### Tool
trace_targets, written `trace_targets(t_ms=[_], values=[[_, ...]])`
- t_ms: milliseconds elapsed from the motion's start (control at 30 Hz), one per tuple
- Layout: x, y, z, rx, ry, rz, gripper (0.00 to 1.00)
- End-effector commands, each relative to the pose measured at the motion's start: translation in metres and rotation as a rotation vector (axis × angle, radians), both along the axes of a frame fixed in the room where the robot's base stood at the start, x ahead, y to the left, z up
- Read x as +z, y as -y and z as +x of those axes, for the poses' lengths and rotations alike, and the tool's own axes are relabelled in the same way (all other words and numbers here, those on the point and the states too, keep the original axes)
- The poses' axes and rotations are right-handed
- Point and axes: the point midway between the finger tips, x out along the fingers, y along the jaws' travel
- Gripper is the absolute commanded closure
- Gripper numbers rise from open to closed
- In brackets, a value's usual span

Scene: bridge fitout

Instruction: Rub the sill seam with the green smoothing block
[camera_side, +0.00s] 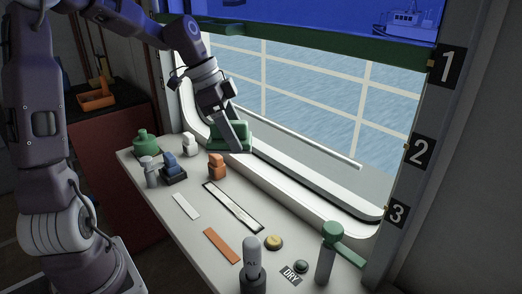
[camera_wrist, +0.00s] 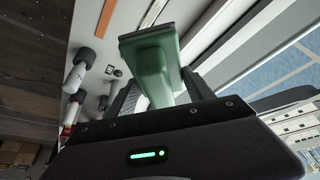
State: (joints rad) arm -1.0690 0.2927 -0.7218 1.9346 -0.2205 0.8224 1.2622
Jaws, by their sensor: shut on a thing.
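The green smoothing block (camera_side: 231,128) is at the left part of the white window sill (camera_side: 300,187) in the side view. My gripper (camera_side: 237,138) is shut on it, with a finger in front of the block. In the wrist view the green block (camera_wrist: 155,62) sits between the two fingers of my gripper (camera_wrist: 160,92), its wide flat end pointing away. The sill runs from the block down to the right along the window. I cannot tell whether the block touches the sill, and the seam line itself is not distinct.
A pale rod (camera_side: 300,140) lies beyond the sill.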

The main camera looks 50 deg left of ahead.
Motion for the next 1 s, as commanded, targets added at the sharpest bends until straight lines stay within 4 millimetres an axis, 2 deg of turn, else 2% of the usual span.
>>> trace_targets(t_ms=[133,267,633,733,1000], values=[[0.003,-0.027,-0.004,0.06,0.001,0.001,0.71],[-0.023,-0.024,-0.005,0.055,-0.004,-0.004,0.71],[-0.111,-0.024,-0.004,0.052,-0.004,-0.004,0.71],[-0.122,-0.024,-0.004,0.053,-0.001,-0.001,0.71],[-0.133,-0.024,-0.004,0.053,-0.003,-0.001,0.71]])
